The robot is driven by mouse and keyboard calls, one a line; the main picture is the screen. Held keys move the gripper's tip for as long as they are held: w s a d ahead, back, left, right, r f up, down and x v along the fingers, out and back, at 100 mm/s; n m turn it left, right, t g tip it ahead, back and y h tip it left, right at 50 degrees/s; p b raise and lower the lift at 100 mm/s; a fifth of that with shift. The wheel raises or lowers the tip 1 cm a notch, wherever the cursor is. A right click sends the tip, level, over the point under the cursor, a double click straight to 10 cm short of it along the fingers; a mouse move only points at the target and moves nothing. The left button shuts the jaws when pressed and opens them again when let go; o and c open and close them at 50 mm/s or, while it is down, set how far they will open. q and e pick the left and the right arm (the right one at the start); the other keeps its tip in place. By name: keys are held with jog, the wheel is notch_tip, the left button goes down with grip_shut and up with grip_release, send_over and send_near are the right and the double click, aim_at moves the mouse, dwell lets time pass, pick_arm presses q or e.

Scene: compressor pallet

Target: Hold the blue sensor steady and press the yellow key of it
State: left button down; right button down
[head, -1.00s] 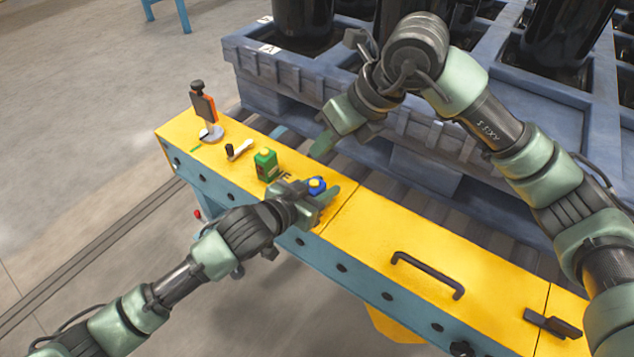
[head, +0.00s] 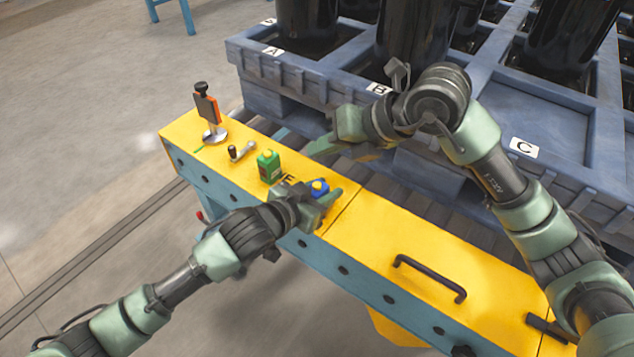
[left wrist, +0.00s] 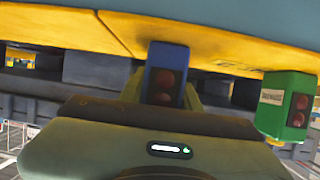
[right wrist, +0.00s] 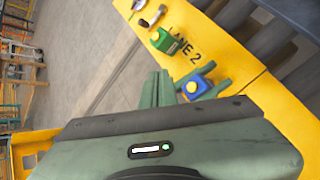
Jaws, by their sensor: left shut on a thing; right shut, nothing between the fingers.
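The blue sensor (head: 319,187) stands on the yellow top of the bench (head: 390,235). It also shows in the left wrist view (left wrist: 166,74), with two dark red lenses on its side. Its yellow key (right wrist: 191,87) is on top, uncovered. My left gripper (head: 322,196) is shut on the blue sensor, a finger on either side of it. My right gripper (head: 312,152) is shut and empty, above and behind the sensor in the head view. In the right wrist view its closed fingertips (right wrist: 158,78) are to the left of the sensor, apart from the key.
A green sensor (head: 268,168) with a yellow-green key stands left of the blue one. A small lever (head: 242,150) and an orange-black device on a round base (head: 207,110) stand farther left. A black handle (head: 430,277) is at right. Blue pallets (head: 300,75) are behind.

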send_over(321, 189)
jog(key=shift+f, duration=3.05)
jog(key=shift+f, duration=0.15)
jog(key=shift+f, duration=0.25)
jog(key=shift+f, duration=0.5)
jog(key=shift+r, duration=0.9)
jog(key=shift+r, duration=0.1)
notch_tip(321, 189, up, 5)
jog(key=shift+f, duration=0.1)
dwell(0.4)
